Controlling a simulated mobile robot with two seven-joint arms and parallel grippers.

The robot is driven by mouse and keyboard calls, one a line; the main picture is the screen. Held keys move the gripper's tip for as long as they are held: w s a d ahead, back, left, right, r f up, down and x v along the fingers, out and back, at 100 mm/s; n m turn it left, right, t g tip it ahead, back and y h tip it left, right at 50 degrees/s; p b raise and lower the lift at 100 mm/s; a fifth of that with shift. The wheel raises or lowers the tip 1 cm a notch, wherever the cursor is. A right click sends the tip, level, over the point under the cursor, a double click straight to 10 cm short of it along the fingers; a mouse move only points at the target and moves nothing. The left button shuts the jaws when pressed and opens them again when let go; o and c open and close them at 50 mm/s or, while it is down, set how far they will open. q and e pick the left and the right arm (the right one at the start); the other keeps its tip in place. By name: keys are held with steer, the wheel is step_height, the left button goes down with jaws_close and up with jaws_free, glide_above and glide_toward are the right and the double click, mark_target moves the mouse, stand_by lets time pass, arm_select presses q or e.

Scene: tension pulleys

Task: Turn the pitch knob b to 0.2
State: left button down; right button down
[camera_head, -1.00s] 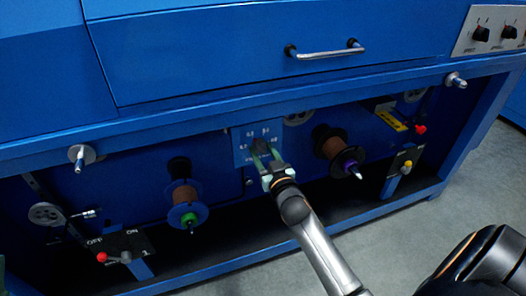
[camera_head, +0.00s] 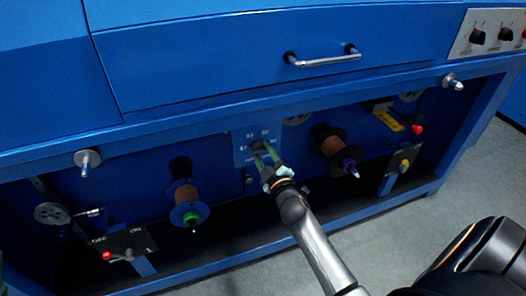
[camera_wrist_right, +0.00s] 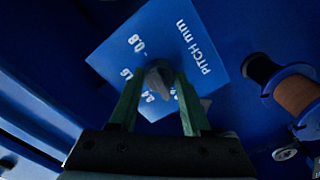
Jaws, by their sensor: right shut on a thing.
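The pitch knob (camera_wrist_right: 160,78) is a dark grey knob on a blue plate (camera_wrist_right: 205,30) marked "PITCH mm", with white numbers around it. In the head view the plate (camera_head: 240,157) sits low on the blue machine front. My right gripper (camera_head: 264,152) reaches it from below right, its green fingers on either side of the knob. In the right wrist view the fingers (camera_wrist_right: 158,85) are shut on the knob. The 0.8 mark is clear; the lower marks are partly hidden by the knob and fingers. The exact pointer setting is hard to read. My left gripper is not seen.
Spools flank the plate: one with a green hub (camera_head: 187,195) at left, one with a purple hub (camera_head: 335,148) at right. Red-tipped switch levers stand farther out. A frame beam with protruding pins (camera_head: 87,160) runs above, below a drawer handle (camera_head: 322,57).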

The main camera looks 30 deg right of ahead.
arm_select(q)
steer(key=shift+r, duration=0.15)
arm_select(e)
steer(key=shift+r+n, duration=0.1)
steer(key=shift+n, duration=1)
steer(key=shift+w, duration=0.1)
steer(key=shift+c, duration=1.8)
jaws_free()
